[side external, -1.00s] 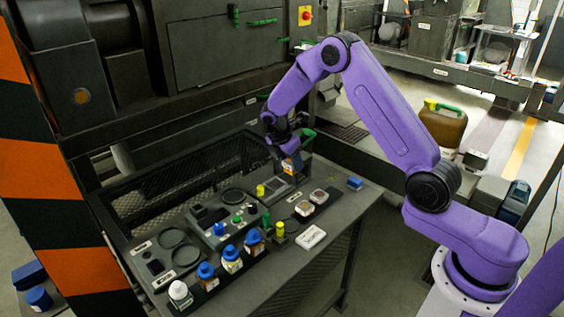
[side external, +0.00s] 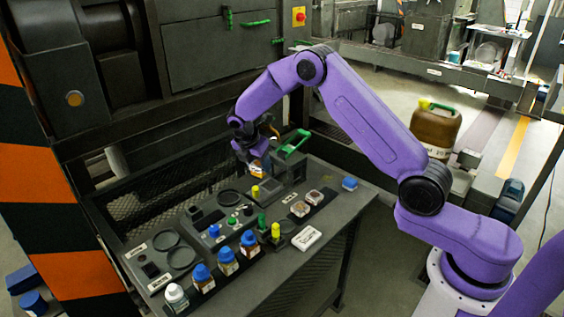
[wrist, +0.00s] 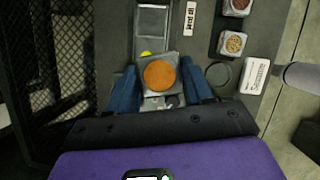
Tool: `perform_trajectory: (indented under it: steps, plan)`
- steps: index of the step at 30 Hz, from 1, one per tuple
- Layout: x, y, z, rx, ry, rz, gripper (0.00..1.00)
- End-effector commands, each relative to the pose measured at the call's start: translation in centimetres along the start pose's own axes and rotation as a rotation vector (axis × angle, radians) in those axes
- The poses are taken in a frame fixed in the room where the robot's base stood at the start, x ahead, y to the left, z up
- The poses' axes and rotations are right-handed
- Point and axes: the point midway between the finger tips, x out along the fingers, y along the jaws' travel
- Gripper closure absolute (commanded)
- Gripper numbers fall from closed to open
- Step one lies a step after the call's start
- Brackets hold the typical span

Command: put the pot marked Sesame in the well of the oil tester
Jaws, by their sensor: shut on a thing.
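My gripper (wrist: 160,88) is shut on a small square clear pot (wrist: 160,74) with a round orange top face. The pot also shows below the fingers in the side view (side external: 258,171). Its marking cannot be read. It hangs over a grey bench device (side external: 276,184) with a raised green handle (side external: 292,145) and a yellow knob (side external: 255,192), seemingly the oil tester. The pot hides part of this device in the wrist view, so I cannot see the well or tell whether the pot touches it.
Two similar pots (wrist: 231,43) (wrist: 236,7) stand in a row beside an empty round spot (wrist: 218,74) and a white card (wrist: 255,76). Several blue-capped bottles (side external: 227,262) line the bench front. A mesh guard (side external: 180,178) stands behind the bench.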

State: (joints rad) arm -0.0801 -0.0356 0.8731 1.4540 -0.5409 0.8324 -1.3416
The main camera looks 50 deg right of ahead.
Motion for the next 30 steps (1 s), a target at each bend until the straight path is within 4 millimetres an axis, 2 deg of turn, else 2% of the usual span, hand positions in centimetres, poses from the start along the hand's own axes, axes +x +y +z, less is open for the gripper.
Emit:
perform_trajectory:
  steps: [1,6,12,20,30]
  plan:
    - [0.1,1.5,-0.8,-0.032,0.000,0.016,0.90]
    - [0.2,5.1,-3.1,-0.130,0.000,0.054,0.90]
    - [0.1,7.8,-5.2,-0.212,0.002,0.087,0.90]
    - [0.3,8.8,-6.2,-0.247,0.002,0.101,0.90]
    - [2.9,8.7,-7.2,-0.245,0.002,0.099,0.90]
